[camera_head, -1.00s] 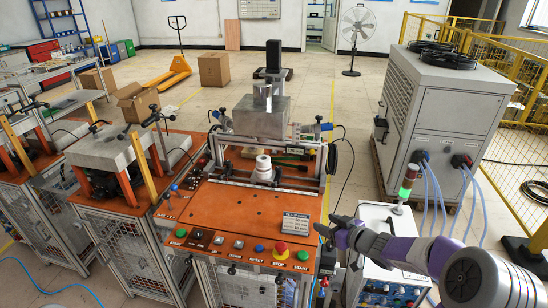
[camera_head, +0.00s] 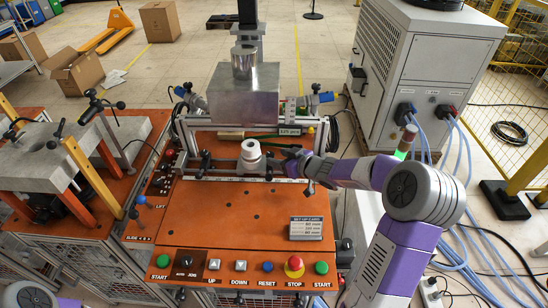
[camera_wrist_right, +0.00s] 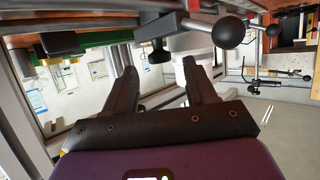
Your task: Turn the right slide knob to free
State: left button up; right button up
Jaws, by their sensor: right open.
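My right gripper (camera_head: 280,161) is over the right side of the slide frame, its fingers pointing left at the white stacked cylinder (camera_head: 250,152). In the right wrist view its two black fingers (camera_wrist_right: 160,66) are open with nothing gripped. A dark knob (camera_wrist_right: 158,52) shows just past the gap between the fingertips, and a larger black ball knob (camera_wrist_right: 229,32) on a metal rod is to their right. My left gripper is out of view.
The orange table (camera_head: 230,215) has a sign plate (camera_head: 306,228) and a button row along its front edge. A metal block (camera_head: 244,92) stands behind the slide frame. A grey cabinet (camera_head: 425,75) is at the right. The table's middle is clear.

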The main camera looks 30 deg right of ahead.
aim_at(272, 154)
jog(key=shift+b+x, duration=0.3)
jog(key=shift+x, duration=1.1)
jog(key=c, duration=1)
jog(key=shift+w+r+p, duration=0.1)
jog(key=shift+r+p, duration=0.1)
jog(key=shift+p, duration=0.35)
jog(key=n+y+p, duration=0.1)
jog(key=p, duration=0.3)
jog(key=n+g+y+p, duration=0.1)
jog(key=p, duration=0.4)
jog(key=n+y+p, duration=0.1)
jog(key=y+p, duration=0.1)
jog(key=p, duration=0.3)
jog(key=shift+w+d+r+n, duration=0.3)
jog(key=shift+d, duration=0.1)
jog(key=shift+d+f+n+g+y+p, duration=0.1)
jog(key=shift+f+n+g+y+p, duration=0.15)
jog(key=shift+n+g+y+p, duration=0.35)
jog(key=o, duration=1)
jog(key=shift+s+f, duration=0.1)
jog(key=shift+f, duration=0.05)
